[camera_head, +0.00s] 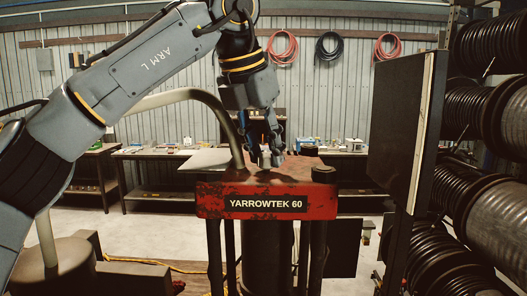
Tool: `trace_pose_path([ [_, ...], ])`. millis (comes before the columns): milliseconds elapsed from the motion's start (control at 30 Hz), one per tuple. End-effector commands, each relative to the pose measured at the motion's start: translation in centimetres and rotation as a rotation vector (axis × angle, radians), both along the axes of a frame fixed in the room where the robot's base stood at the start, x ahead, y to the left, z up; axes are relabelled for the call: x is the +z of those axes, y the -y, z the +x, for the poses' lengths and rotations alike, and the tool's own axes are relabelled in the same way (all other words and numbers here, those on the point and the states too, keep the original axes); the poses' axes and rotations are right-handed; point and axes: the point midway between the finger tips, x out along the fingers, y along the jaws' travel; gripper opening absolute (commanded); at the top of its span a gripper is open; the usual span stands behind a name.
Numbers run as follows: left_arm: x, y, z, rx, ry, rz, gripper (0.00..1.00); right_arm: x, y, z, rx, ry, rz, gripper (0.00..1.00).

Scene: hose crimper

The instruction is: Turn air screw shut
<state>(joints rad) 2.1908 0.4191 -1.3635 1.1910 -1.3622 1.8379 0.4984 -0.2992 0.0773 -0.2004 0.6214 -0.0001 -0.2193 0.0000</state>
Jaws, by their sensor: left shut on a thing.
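The red hose crimper (215,203), labelled YARROWTEK 60, stands in the middle of the head view. My left arm comes in from the left and reaches down over it. My left gripper (268,146) points down at the crimper's top and is shut on a small light metal piece (266,158), which looks like the air screw. The fingers hide part of this piece, so I cannot tell how far it is turned. My right gripper is not in view.
A thick curved pipe (187,95) arches beside the gripper on the left. A dark flat panel (401,125) stands close on the right, before racks of black hose coils (490,45). Workbenches (160,152) line the back wall.

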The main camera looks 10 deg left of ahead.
Motion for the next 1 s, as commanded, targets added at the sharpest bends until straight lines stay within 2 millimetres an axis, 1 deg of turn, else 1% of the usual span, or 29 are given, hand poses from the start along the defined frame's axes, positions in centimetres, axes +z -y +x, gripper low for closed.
trace_pose_path([
  [33, 0.0, 0.1, 0.0, 0.042, 0.005, -0.001, 0.0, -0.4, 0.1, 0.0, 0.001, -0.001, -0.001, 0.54],
  [200, 0.0, 0.1, 0.0, 0.204, 0.006, -0.001, 0.0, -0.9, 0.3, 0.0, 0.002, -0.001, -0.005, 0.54],
  [533, 0.2, 0.3, 0.0, 0.52, 0.007, -0.002, 0.0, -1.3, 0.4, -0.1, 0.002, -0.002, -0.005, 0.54],
  [767, 0.3, 0.4, 0.0, 0.738, 0.007, -0.003, 0.0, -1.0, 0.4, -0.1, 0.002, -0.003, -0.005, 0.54],
  [1000, 0.5, 0.6, 0.1, 0.963, 0.007, -0.003, 0.0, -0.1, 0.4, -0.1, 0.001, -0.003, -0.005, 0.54],
])
